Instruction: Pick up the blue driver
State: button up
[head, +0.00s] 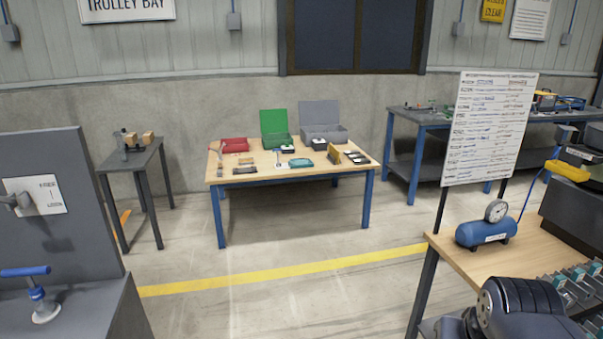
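I cannot pick out the blue driver for certain in the head view. Small tools and boxes lie on the wooden-topped table (250,180) with blue legs in the middle distance, too small to identify surely. A blue T-shaped handle (25,271) on a silver base stands on the grey unit at the near left; I cannot tell what it is. My gripper is not in view.
A red case (234,145), green box (275,138) and grey box (323,134) stand on that table. A blue tank (486,232) with a gauge sits on the near right bench (465,262), beside a whiteboard (488,128). Open floor (290,300) lies before the middle table.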

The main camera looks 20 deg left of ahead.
aim_at(44, 308)
jog(key=i+j+u, duration=0.15)
jog(key=i+u, duration=1.05)
jog(key=i+l+u, duration=0.2)
jog(key=u, duration=0.2)
jog(key=i+u, duration=0.2)
jog(key=u, duration=0.25)
jog(key=i+u, duration=0.2)
jog(key=u, duration=0.25)
jog(key=i+u, duration=0.2)
jog(key=u, duration=0.25)
jog(key=i+l+u, duration=0.15)
jog(key=u, duration=0.3)
jog(key=i+l+u, duration=0.1)
jog(key=u, duration=0.15)
jog(key=i+l+u, duration=0.3)
jog(key=k+j, duration=0.1)
jog(key=j, duration=0.05)
